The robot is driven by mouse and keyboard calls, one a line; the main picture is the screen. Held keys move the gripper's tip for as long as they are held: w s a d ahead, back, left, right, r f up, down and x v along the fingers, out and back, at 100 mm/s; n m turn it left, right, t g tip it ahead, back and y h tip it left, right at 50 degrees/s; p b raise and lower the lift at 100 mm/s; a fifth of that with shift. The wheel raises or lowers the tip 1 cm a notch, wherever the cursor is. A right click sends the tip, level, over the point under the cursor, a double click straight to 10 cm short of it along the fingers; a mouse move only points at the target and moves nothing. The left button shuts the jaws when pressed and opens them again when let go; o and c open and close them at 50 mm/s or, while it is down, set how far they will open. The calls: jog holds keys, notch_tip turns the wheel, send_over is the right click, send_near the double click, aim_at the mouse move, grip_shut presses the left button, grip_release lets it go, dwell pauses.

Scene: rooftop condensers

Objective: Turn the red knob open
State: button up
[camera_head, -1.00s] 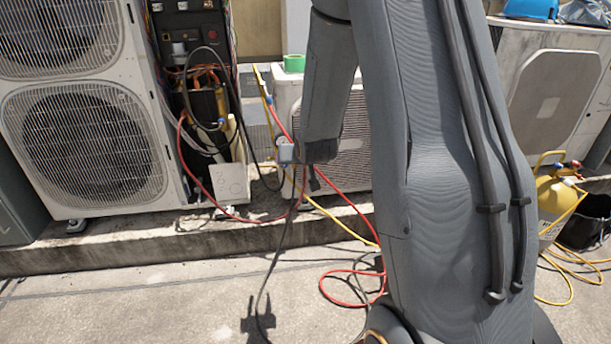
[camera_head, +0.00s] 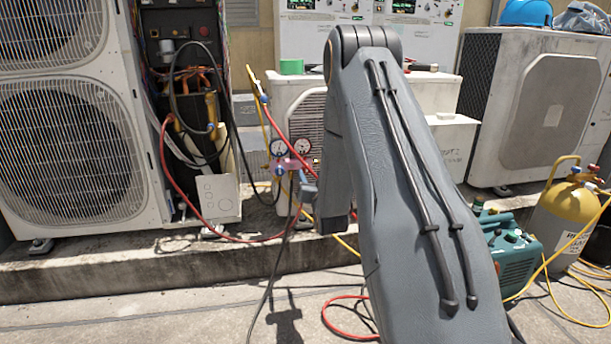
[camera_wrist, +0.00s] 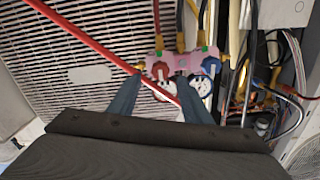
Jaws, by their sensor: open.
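The red knob (camera_wrist: 161,70) is on a pink gauge manifold (camera_wrist: 182,63), which appears upside down in the wrist view. My gripper (camera_wrist: 160,84) is open and empty, with one dark finger on each side of the picture's middle. The red knob shows just beyond the gap between the fingertips, and I cannot tell the exact distance. A blue knob (camera_wrist: 209,66) sits right of it, beyond the right finger. White gauge dials are partly hidden behind the fingers. In the head view the manifold (camera_head: 288,165) hangs left of my gripper (camera_head: 308,191); the red knob is too small to make out there.
A red hose (camera_wrist: 85,38) crosses the wrist view close to the left finger. Condenser units stand left (camera_head: 75,140) and right (camera_head: 550,110). A yellow cylinder (camera_head: 566,225) and a green pump (camera_head: 508,250) stand at right. Hoses lie on the floor.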

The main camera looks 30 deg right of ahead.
aim_at(307, 170)
jog(key=b+x, duration=0.2)
jog(key=x, duration=0.5)
jog(key=shift+b, duration=0.3)
jog(key=c, duration=1)
